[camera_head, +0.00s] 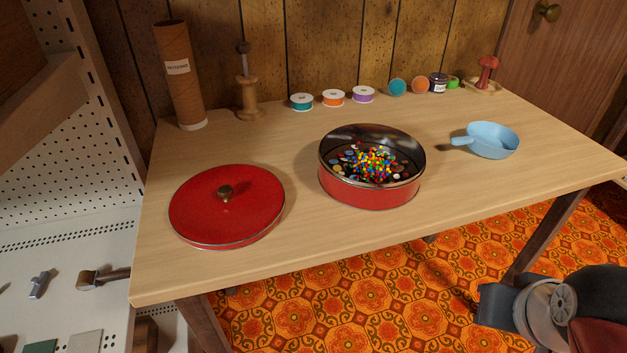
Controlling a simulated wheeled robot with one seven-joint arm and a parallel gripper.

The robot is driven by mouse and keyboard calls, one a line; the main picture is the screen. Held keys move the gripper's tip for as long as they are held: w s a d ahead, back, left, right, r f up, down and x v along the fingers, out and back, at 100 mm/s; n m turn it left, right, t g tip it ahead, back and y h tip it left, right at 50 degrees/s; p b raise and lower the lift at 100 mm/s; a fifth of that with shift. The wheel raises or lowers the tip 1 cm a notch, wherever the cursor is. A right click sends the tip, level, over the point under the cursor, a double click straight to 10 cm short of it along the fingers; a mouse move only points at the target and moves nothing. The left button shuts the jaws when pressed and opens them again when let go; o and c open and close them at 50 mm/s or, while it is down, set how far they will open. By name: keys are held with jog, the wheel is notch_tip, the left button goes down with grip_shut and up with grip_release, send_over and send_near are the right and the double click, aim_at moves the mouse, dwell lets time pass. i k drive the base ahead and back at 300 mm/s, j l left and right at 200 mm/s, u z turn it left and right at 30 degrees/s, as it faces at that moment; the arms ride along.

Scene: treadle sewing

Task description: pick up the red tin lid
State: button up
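The red tin lid (240,213) lies flat on the left part of the wooden table, near the front edge. My gripper (497,305) seems to be the dark end of my arm at the lower right, below the tabletop and far from the lid. Its fingers cannot be made out.
The wooden table (300,233) has a bare strip between lid and tin. A cardboard tube (178,75) and a wooden spindle (247,95) stand behind the lid. Several ribbon spools line the back. A blue scoop (492,140) lies right. A white pegboard rack (65,180) stands left.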

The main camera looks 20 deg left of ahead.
aim_at(229, 206)
jog(key=u, duration=0.4)
jog(key=j+u, duration=0.15)
jog(key=u, duration=0.7)
jog(key=j+u, duration=0.1)
jog(key=u, duration=0.35)
jog(key=i+l, duration=0.05)
